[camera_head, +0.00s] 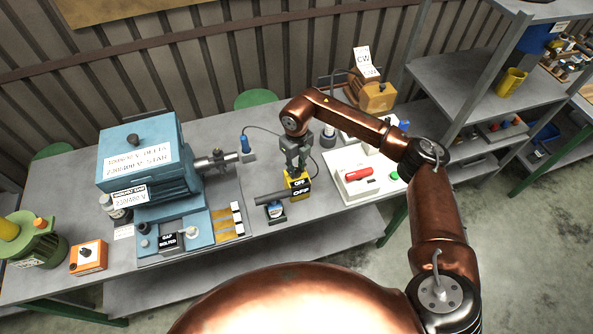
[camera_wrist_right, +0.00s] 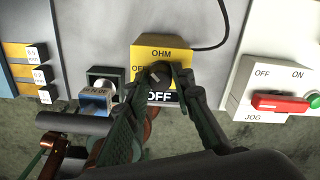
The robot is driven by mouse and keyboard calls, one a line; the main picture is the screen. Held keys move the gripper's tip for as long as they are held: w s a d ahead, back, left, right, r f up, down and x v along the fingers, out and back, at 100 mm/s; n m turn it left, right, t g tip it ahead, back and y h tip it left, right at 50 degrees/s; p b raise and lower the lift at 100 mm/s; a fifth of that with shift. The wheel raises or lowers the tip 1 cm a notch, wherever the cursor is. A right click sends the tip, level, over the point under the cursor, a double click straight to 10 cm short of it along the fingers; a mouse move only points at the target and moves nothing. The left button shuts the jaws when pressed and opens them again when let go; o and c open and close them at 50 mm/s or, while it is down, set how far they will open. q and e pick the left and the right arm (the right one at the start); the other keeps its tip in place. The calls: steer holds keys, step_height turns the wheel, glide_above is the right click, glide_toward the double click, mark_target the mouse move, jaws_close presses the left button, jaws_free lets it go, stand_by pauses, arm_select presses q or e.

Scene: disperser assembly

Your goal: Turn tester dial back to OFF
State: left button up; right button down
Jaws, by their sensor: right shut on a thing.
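The tester (camera_head: 298,190) is a small yellow box on the bench with a black front label reading OFF. In the right wrist view the tester (camera_wrist_right: 160,54) has OHM printed at the top and OFF left of its dark dial (camera_wrist_right: 158,70). My right gripper (camera_head: 297,167) reaches down from above onto the tester. In the wrist view its fingers (camera_wrist_right: 165,78) are shut on the dial, one on each side. The fingers hide part of the tester face and the front label. The dial's exact pointing direction is hard to tell. My left gripper is not in view.
A white switch box (camera_head: 350,190) with a red handle (camera_head: 359,174) stands right of the tester. A small blue-topped device (camera_head: 275,209) and a dark grey cylinder (camera_head: 272,198) are close on its left. A large blue motor unit (camera_head: 140,160) fills the bench's left part.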

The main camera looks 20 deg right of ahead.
mark_target(297, 170)
steer(key=shift+n+b, duration=1.3)
steer(key=shift+n, duration=0.9)
steer(key=c, duration=1.7)
jaws_free()
steer(key=shift+o, duration=0.2)
steer(key=shift+r, duration=0.2)
step_height(297, 170, up, 12)
steer(key=shift+f, duration=0.15)
